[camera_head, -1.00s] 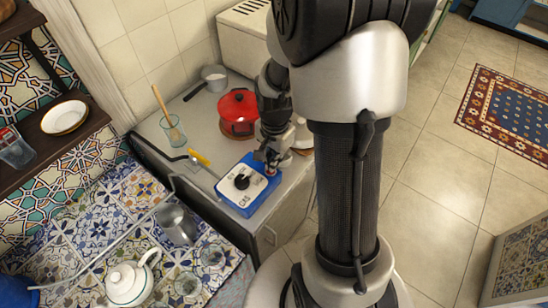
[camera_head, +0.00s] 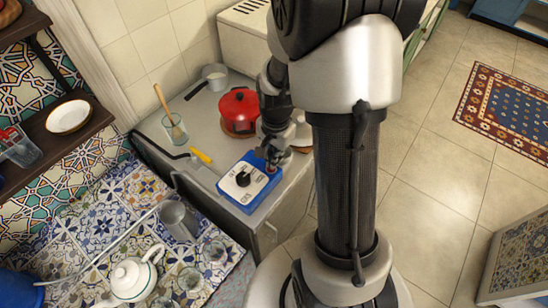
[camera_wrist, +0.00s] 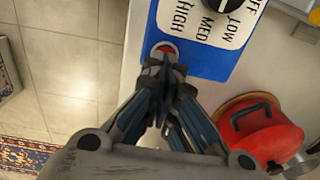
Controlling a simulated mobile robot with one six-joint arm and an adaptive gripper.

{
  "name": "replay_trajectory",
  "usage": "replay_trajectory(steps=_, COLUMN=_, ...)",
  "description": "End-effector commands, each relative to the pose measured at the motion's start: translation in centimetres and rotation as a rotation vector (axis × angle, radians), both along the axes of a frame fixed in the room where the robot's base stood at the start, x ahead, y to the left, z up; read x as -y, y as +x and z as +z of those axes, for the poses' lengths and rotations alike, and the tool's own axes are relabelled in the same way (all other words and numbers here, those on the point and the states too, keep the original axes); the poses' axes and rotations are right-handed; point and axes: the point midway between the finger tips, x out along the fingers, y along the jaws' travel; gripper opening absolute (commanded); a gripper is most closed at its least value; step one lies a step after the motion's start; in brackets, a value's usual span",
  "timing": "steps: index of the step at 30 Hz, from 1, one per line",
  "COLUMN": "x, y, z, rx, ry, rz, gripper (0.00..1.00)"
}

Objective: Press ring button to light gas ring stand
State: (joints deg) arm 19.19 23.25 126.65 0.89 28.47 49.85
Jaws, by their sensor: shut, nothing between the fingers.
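The blue control box (camera_head: 230,194) lies on the grey counter, with a white panel and a black knob (camera_head: 243,179). In the wrist view the box (camera_wrist: 210,63) shows HIGH, MED and LOW marks around its knob (camera_wrist: 213,5). A round red button (camera_wrist: 167,49) sits at its near left end. My gripper (camera_wrist: 166,62) is shut and empty, its tips right at the button and partly covering it. Whether they touch or press it I cannot tell. In the head view my gripper (camera_head: 270,158) is over the box's right end. I cannot make out the gas ring stand.
A red lidded pot (camera_head: 238,109) stands behind the box. A yellow-handled tool (camera_head: 201,156) and a glass with a wooden spoon (camera_head: 174,129) are to the left. A white teapot (camera_head: 133,278) and metal jug (camera_head: 178,221) stand on the tiled surface.

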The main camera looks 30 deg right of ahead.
Motion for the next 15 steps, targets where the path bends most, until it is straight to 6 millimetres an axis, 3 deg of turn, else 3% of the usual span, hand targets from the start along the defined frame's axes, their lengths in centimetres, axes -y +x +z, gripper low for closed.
replay_trajectory(steps=1, x=0.3, y=0.3, z=1.8, rx=0.006, ry=-0.002, rz=-0.001, gripper=0.00)
replay_trajectory(steps=6, x=0.4, y=0.4, z=5.8, rx=0.013, ry=-0.004, rz=0.000, gripper=0.00)
replay_trajectory(steps=15, x=0.4, y=0.3, z=10.9, rx=0.012, ry=-0.004, rz=0.000, gripper=0.00)
